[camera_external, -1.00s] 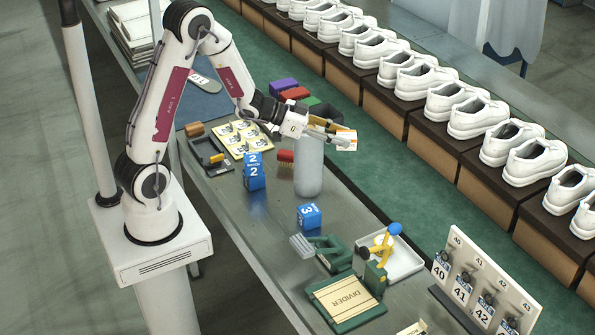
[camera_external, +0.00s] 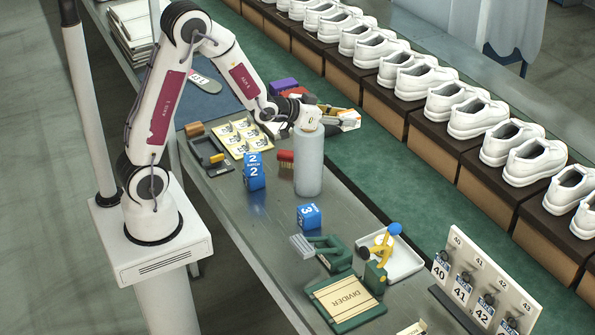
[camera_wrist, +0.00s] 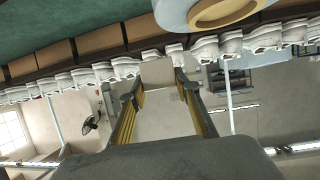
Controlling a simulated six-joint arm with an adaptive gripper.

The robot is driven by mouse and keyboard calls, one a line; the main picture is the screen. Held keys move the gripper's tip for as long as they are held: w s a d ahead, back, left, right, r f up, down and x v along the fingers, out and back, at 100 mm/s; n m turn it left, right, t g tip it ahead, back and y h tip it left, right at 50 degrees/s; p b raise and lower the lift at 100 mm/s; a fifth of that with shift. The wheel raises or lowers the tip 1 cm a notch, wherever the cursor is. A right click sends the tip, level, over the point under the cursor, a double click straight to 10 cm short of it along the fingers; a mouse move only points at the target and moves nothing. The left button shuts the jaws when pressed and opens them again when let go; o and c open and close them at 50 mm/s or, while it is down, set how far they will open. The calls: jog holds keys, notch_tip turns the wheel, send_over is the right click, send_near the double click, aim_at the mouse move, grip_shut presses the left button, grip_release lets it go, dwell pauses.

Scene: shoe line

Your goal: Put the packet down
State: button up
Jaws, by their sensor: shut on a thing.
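The packet (camera_external: 350,121) is a small white piece with orange and dark print. It is at the tip of my gripper (camera_external: 338,116), over the green strip behind the pale grey cylinder. My gripper is shut on it, and the fingers are partly hidden by my own wrist. In the wrist view the yellow-lined fingers of my gripper (camera_wrist: 163,105) stand apart with a pale flat surface between them. I cannot tell how far the packet is above the surface below it.
The pale grey cylinder (camera_external: 309,165) stands upright close to my wrist. A red brush (camera_external: 286,158) and blue number blocks (camera_external: 254,171) stand on the table. White shoes (camera_external: 405,72) on brown boxes line the far side. The green strip (camera_external: 400,163) is bare to the right.

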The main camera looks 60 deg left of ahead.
aim_at(342, 115)
jog(key=shift+a+r+n+y, duration=0.1)
jog(key=shift+a+n+y, duration=0.1)
jog(key=shift+n+y, duration=0.25)
dwell(0.3)
jog(key=shift+w+r, duration=0.1)
jog(key=shift+r, duration=0.05)
notch_tip(342, 115, up, 5)
jog(key=shift+r, duration=0.1)
jog(key=shift+w+d+r+m+h, duration=0.15)
jog(key=shift+d+m+h, duration=0.15)
jog(key=shift+d+m, duration=0.1)
jog(key=shift+w+d+r+m+h, duration=0.15)
jog(key=shift+d+m+h, duration=0.1)
jog(key=shift+d, duration=0.15)
jog(key=s+d+f+m+g+h, duration=0.1)
jog(key=s+d+m+g+h, duration=0.15)
jog(key=d+m+h, duration=0.2)
jog(key=s+d+m+g+h, duration=0.1)
jog(key=s+d+m+h, duration=0.25)
jog(key=d, duration=0.25)
notch_tip(342, 115, down, 18)
jog(key=shift+w+d+f, duration=0.2)
jog(key=shift+w+d, duration=0.05)
dwell(1.0)
